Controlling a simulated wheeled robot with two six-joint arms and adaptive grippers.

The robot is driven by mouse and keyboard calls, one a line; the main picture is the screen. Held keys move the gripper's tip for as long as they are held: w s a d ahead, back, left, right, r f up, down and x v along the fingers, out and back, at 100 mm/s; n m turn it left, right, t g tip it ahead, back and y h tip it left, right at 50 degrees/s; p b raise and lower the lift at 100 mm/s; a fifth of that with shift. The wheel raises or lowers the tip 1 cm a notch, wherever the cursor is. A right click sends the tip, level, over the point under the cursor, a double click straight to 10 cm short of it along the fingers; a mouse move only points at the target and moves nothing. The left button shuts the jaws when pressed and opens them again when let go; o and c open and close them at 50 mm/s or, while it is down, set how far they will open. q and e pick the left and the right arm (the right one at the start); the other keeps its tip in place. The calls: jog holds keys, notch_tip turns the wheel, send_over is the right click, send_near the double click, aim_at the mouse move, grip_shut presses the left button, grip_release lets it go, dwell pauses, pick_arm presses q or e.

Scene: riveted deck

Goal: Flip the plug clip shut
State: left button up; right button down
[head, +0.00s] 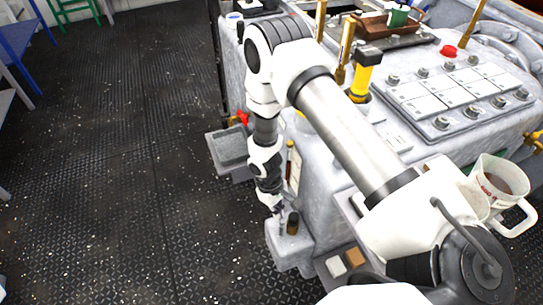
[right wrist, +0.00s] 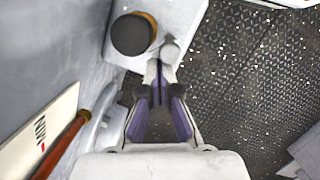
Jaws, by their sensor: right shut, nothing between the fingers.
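A dark plug with a brass-coloured rim (right wrist: 133,33) stands on a pale grey ledge of the machine; it also shows in the head view (head: 292,224). A small rounded grey piece (right wrist: 170,52) lies beside the plug at my fingertips; I cannot tell whether it is the clip, nor the clip's position. My right gripper (right wrist: 159,82) is shut and empty, pointing at the ledge just beside the plug. In the head view the right gripper (head: 279,208) hangs low at the machine's near left corner. My left gripper is out of view.
The large grey machine (head: 330,195) stands close beside my right arm. A brown tube (right wrist: 75,140) and a white label plate (right wrist: 40,132) are on its side. A measuring jug (head: 497,185) stands at right. Open dark deck (head: 120,150) lies to the left.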

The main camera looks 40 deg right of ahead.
jog(key=m, duration=0.2)
jog(key=m+y, duration=0.1)
jog(key=shift+s+d+m+p, duration=0.15)
jog(key=shift+d+m+p, duration=0.15)
jog(key=shift+m+p, duration=0.1)
jog(key=m, duration=0.3)
jog(key=m+y, duration=0.1)
jog(key=shift+s+d, duration=0.2)
jog(key=shift+d, duration=0.05)
jog(key=shift+a, duration=0.1)
